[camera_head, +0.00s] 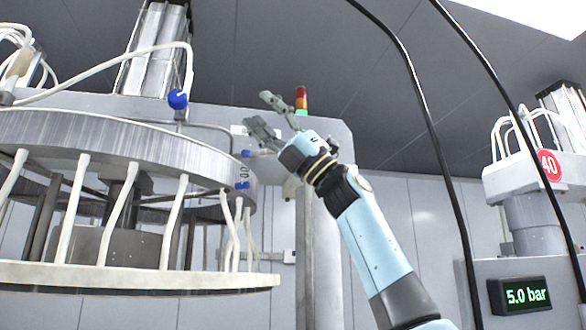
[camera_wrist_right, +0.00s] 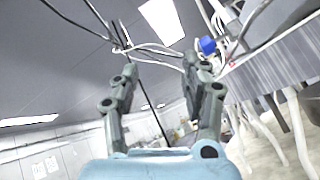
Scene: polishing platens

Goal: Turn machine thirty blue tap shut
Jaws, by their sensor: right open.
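A round blue tap (camera_head: 178,99) sits at the upper left in the head view, by a white hose above the rim of the big round platen. A blue tap (camera_wrist_right: 207,45) shows in the right wrist view, right of my fingers; I cannot tell for sure that it is the same one. My right gripper (camera_head: 259,112) is open and empty, raised to the right of the tap and apart from it. Its two fingers (camera_wrist_right: 160,68) also show apart in the wrist view. No number thirty is readable. My left gripper is out of view.
The grey platen (camera_head: 130,135) with white hoses fills the left. Smaller blue fittings (camera_head: 242,185) sit at its right edge. A red-green signal light (camera_head: 301,98) stands behind my gripper. At right are a machine with a red 40 sign (camera_head: 549,165) and a 5.0 bar display (camera_head: 525,295). Black cables hang between.

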